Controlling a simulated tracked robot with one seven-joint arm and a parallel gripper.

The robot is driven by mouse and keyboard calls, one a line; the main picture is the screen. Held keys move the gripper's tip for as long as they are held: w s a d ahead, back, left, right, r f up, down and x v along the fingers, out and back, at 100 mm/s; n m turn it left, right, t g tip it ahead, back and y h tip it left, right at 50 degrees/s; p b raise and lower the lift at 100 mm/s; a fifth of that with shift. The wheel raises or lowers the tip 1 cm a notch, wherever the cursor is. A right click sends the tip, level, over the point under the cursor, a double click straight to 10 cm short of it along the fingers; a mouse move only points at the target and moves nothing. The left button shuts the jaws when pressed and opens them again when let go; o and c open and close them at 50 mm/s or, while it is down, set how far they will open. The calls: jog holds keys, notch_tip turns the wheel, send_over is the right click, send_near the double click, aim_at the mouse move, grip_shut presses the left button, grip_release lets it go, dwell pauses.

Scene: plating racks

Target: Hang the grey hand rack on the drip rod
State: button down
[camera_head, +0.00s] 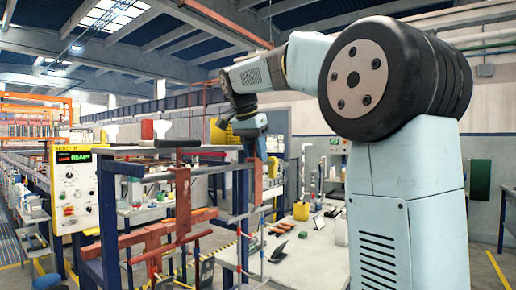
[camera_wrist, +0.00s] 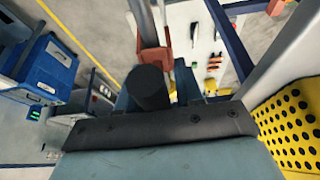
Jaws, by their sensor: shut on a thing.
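My gripper (camera_head: 260,150) hangs from the arm at the middle of the head view, pointing down. In the wrist view my gripper (camera_wrist: 160,104) is shut around the dark round handle (camera_wrist: 150,84) of a hand rack. An orange-red part (camera_wrist: 152,58) and a pale grey bar (camera_wrist: 145,22) show beyond the handle. In the head view an orange-red part (camera_head: 257,186) shows below the jaws; the rack's lower end is unclear. Left of the gripper, a rod (camera_head: 130,152) runs across the blue frame; I cannot tell if it is the drip rod.
Another orange-red rack (camera_head: 183,195) with a dark crossbar hangs at the blue frame (camera_head: 108,215). A yellow control panel (camera_head: 74,190) stands to the left. A white table (camera_head: 310,250) with small items lies at the lower right. A yellow perforated bin (camera_wrist: 290,125) is near my gripper.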

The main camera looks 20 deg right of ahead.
jog(key=shift+f, duration=0.15)
jog(key=c, duration=0.7)
grip_release()
jog(key=shift+o, duration=0.2)
jog(key=v, duration=1.3)
jog(key=shift+a+r, duration=0.15)
jog(key=shift+r, duration=0.15)
